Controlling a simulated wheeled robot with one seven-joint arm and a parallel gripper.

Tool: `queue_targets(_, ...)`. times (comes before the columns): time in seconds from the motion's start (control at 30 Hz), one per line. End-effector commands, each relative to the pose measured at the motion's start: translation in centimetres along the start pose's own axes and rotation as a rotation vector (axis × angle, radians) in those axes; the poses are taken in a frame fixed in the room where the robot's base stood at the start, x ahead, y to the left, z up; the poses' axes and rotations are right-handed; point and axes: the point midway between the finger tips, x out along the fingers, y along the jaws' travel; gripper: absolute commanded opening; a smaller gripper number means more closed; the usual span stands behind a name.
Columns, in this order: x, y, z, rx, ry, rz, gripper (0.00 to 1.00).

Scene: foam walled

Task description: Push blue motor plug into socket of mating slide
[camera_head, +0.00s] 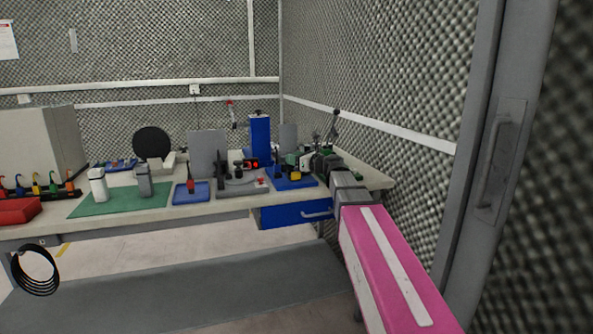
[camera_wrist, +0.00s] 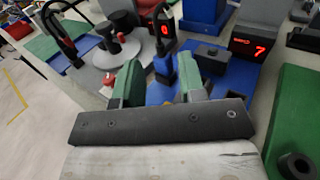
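My gripper (camera_wrist: 160,78) shows in the wrist view with its two green fingers spread apart. A blue plug (camera_wrist: 163,66) with a dark cable rising from its top stands upright between and just beyond the fingertips. Gaps show on both sides, so it does not look gripped. A blue base plate (camera_wrist: 232,84) lies under it and carries a black block (camera_wrist: 212,57) to the right, which may be the mating slide. I cannot make out its socket. In the head view my gripper (camera_head: 308,161) is over the right part of the bench, and hides the plug.
A tall blue box (camera_head: 260,138) stands behind. The foam wall (camera_head: 400,80) is close on the right.

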Motion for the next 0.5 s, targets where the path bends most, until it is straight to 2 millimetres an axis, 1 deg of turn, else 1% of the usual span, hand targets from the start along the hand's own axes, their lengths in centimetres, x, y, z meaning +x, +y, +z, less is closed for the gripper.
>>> queue_targets(0.17,1.4,-0.1,0.0,0.02,-0.005,-0.002,0.37)
queue_targets(0.4,4.9,-0.1,0.0,0.017,-0.004,-0.001,0.37)
queue_targets(0.5,5.6,-0.1,0.0,0.016,-0.003,-0.003,0.37)
